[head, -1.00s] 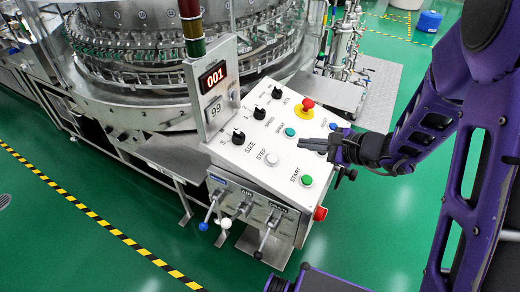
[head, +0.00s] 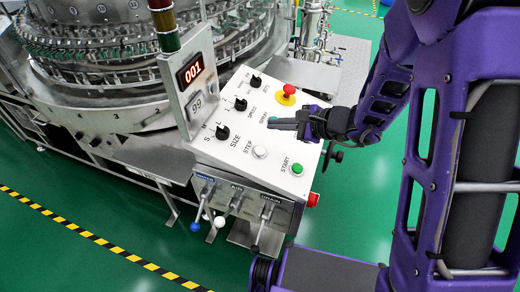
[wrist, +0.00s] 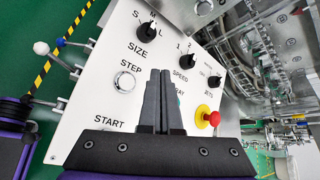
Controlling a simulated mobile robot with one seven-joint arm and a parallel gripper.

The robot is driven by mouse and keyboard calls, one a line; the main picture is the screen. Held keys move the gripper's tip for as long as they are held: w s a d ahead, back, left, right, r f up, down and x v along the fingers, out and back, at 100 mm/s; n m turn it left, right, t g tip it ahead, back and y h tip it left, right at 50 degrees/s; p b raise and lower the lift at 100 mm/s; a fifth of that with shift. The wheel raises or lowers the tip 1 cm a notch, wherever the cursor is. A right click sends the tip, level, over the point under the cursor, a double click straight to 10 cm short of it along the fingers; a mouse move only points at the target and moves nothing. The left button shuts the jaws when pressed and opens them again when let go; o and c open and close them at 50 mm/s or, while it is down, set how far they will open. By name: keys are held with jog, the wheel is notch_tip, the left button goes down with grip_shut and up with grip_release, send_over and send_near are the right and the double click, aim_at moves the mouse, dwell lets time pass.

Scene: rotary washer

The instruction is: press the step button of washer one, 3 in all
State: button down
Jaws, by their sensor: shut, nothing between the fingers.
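The STEP button (head: 260,152) is a round white button in a metal ring on the sloping white panel (head: 215,153). It also shows in the wrist view (wrist: 124,82), left of the fingers. My gripper (head: 270,123) is shut and empty, its dark fingers over the panel near the SPRAY label, up and right of the STEP button and apart from it. In the wrist view my fingers (wrist: 160,72) point up the picture and hide part of the panel. The red display (head: 192,70) reads 001, and the smaller one below it (head: 197,103) reads 99.
A red emergency knob (head: 289,90) on a yellow ring stands up near my fingers. A green START button (head: 297,169) and black dials (head: 222,132) share the panel. Levers (head: 236,204) hang below its front. The rotary washer (head: 90,60) is behind.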

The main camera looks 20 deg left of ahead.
jog(key=b, duration=0.4)
send_over(260, 151)
jog(key=d, duration=0.3)
notch_tip(260, 151, down, 6)
jog(key=shift+r, duration=0.1)
jog(key=shift+a+f, duration=0.2)
jog(key=shift+f, duration=0.4)
jog(key=shift+a+f, duration=0.15)
jog(key=shift+f, duration=0.4)
dwell(0.4)
jog(key=shift+a+f, duration=0.1)
jog(key=shift+f, duration=0.35)
